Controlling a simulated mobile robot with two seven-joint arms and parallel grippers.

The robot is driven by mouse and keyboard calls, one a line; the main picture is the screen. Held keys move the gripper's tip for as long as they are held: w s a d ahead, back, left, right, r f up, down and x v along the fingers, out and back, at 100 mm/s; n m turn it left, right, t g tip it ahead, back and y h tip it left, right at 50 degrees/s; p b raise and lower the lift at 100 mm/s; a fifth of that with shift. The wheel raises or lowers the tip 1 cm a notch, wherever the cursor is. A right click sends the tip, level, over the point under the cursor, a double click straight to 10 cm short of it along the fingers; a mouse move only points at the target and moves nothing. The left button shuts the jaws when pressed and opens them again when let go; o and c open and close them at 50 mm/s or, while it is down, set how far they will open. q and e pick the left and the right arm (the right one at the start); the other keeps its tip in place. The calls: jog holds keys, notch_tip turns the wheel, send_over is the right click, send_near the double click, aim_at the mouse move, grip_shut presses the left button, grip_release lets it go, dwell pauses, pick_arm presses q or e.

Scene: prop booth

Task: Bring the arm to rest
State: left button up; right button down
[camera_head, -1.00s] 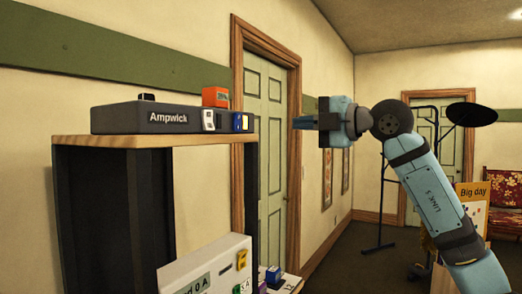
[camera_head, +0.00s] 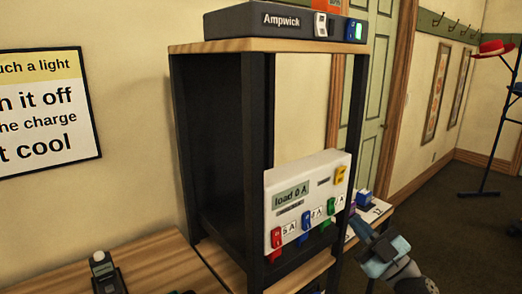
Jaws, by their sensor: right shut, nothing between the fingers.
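My right gripper (camera_head: 363,233) is low at the right of the head view, just right of the panel reading "load 0 A" (camera_head: 300,186). It is shut and empty, with its fingers pointing up and to the left. It overlaps the edge of a small side surface (camera_head: 352,240) in the picture; I cannot tell whether it touches it. Only the gripper and wrist of that arm show. My left gripper is not in view.
A dark shelf rack (camera_head: 258,130) with a wooden top carries the "Ampwick" box (camera_head: 280,21), which has a green-lit part. A handheld device (camera_head: 103,268) lies at lower left. A stand with a red hat (camera_head: 494,48) is at right. Dark floor (camera_head: 450,215) is open.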

jog(key=s+f+m+g+h, duration=0.1)
jog(key=s+f+m+h, duration=0.4)
jog(key=f, duration=0.7)
jog(key=s+f+m+g+h, duration=0.1)
jog(key=s+f+m+h, duration=0.45)
jog(key=f, duration=0.55)
jog(key=s+a+f+m+g, duration=0.2)
jog(key=s+f+g, duration=0.4)
jog(key=s+f, duration=0.9)
pick_arm(q)
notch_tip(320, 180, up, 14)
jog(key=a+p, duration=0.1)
jog(key=p, duration=1.6)
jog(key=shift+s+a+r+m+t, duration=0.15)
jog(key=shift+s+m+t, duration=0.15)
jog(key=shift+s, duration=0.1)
pick_arm(e)
notch_tip(320, 180, up, 14)
jog(key=d, duration=0.1)
jog(key=shift+s+d+h, duration=0.15)
jog(key=shift+s+h, duration=0.3)
jog(key=shift+n, duration=0.25)
